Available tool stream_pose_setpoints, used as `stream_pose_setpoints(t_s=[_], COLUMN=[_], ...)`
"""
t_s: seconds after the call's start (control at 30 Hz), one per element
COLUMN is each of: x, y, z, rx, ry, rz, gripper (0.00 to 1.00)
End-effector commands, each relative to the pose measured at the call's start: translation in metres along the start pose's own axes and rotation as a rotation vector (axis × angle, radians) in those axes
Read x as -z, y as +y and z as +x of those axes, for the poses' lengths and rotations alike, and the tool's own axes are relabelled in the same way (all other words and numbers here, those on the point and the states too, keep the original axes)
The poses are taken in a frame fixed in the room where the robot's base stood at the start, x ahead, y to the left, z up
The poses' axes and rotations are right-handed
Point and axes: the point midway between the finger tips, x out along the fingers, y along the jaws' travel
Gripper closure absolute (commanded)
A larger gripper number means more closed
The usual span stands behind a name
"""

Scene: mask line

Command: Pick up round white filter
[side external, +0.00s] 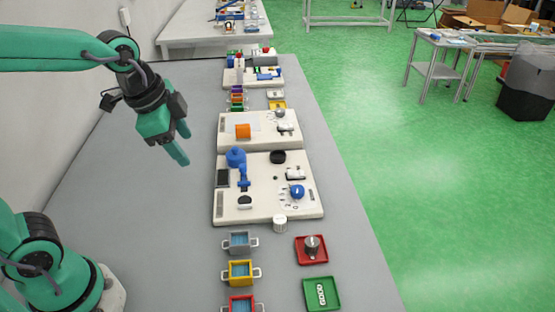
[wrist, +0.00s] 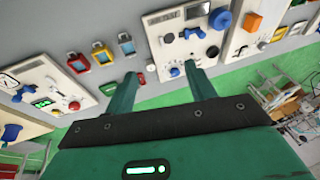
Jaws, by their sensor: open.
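The round white filter (side external: 280,223) is a small white cylinder standing at the near edge of the nearest white board (side external: 258,212) in the side view. In the wrist view a small pale shape between the fingertips (wrist: 151,68) looks like it, but it is too small to be sure. My gripper (side external: 181,143) is open and empty, raised above the grey table to the left of the boards, apart from the filter. Its two green fingers also show spread in the wrist view (wrist: 162,73).
Near the filter are a red tray (side external: 325,257) holding a metal knob piece, a green tray (side external: 334,296), and grey (side external: 239,250), yellow (side external: 240,281) and red (side external: 241,308) handled bins. The nearest board carries blue and black parts. The table's left side (side external: 150,215) is clear.

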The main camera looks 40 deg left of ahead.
Motion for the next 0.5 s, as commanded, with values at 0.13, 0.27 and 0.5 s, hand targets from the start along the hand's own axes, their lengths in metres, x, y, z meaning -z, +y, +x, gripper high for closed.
stream_pose_setpoints(t_s=[0.13,0.27,0.5], x=[0.023,0.042,0.076], y=[-0.003,-0.003,0.001], z=[0.018,0.034,0.07], rx=[-0.043,-0.081,-0.158], ry=[-0.028,-0.045,-0.061], rz=[0.23,0.434,0.81], gripper=[0.45,0.45,0.45])
